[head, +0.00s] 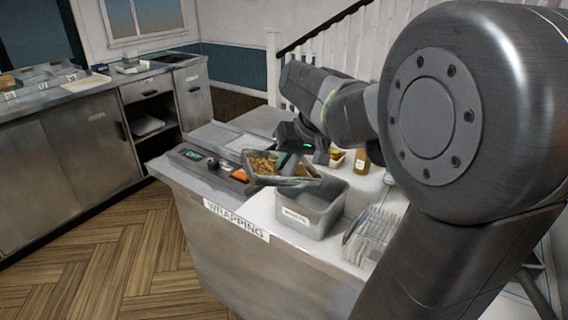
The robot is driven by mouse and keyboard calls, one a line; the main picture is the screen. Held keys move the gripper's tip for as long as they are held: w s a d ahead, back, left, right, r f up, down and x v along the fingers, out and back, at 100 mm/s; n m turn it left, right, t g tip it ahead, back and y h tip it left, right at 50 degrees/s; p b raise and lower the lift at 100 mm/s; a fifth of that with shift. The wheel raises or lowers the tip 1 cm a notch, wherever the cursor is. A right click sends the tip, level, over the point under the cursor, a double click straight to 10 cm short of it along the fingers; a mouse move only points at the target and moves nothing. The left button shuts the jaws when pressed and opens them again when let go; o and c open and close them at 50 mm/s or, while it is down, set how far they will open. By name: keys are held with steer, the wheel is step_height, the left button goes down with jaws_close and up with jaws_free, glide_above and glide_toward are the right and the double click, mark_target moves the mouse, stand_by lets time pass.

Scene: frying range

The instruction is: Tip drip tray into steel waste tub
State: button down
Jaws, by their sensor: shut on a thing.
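The drip tray (256,181) is a shallow metal tray with golden-brown bits in it. It is raised above the counter and tilted, beside and partly over the left rim of the steel waste tub. The steel waste tub (318,218) is a deep grey rectangular box with a small white label on its front. It stands upright on the counter. My gripper (297,150) is shut on the drip tray at its far side. The fingertips and the tub's floor are mostly hidden.
The counter (268,219) has a "WRAPPING" label (236,219) on its front edge. A wire rack (370,236) stands right of the tub. A brown bottle (361,161) and a small food container (336,158) stand behind. An orange item (240,175) lies left of the tray.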

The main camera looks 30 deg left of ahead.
steer(key=shift+w+d+r+m+g+y, duration=0.35)
steer(key=shift+w+r+g+y, duration=0.2)
steer(key=shift+g+y, duration=0.3)
steer(key=w+d+g+y, duration=0.1)
steer(key=w+r+m+g+y+p, duration=0.1)
steer(key=g+y, duration=0.1)
steer(key=shift+d+r, duration=0.15)
steer(key=shift+d, duration=0.25)
steer(key=w+g+y, duration=0.1)
steer(key=w+d+m+g+y+p, duration=0.1)
steer(key=w+d+g+y, duration=0.1)
steer(key=y, duration=0.1)
steer(key=shift+d+r+m, duration=0.2)
steer(key=shift+m, duration=0.05)
steer(key=shift+s, duration=0.1)
steer(key=shift+p, duration=0.3)
